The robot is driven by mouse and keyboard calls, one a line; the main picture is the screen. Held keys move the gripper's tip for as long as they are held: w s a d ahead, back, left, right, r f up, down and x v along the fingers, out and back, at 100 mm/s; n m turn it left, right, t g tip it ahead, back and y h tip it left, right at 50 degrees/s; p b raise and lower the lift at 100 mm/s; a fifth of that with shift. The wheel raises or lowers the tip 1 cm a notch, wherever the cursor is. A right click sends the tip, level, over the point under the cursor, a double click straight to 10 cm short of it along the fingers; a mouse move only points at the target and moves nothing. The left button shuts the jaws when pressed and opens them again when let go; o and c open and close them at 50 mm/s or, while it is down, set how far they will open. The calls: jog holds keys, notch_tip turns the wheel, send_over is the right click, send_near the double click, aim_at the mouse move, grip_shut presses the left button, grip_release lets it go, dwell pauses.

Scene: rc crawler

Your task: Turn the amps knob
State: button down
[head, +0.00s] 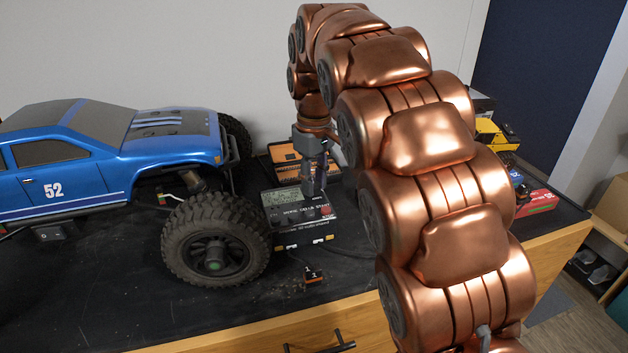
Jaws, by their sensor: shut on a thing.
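A dark charger box (291,222) with a small greenish display stands on the black bench top, right of the truck's front wheel. My gripper (316,192) points down onto the back right part of its top face. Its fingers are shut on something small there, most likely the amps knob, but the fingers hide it. A red button shows on the charger just in front of the fingers. The knob's marks and angle cannot be seen.
A blue crawler truck (170,150) marked 52 stands close on the left. An orange case (283,160) lies behind the charger. A small black block (313,276) with a cable lies in front. Yellow and red items (535,200) sit at the right, beyond my arm.

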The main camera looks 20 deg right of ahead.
jog(key=m+b, duration=0.1)
jog(key=m, duration=0.2)
jog(key=shift+m+b, duration=0.5)
jog(key=shift+m, duration=1.5)
jog(key=c, duration=0.9)
grip_release()
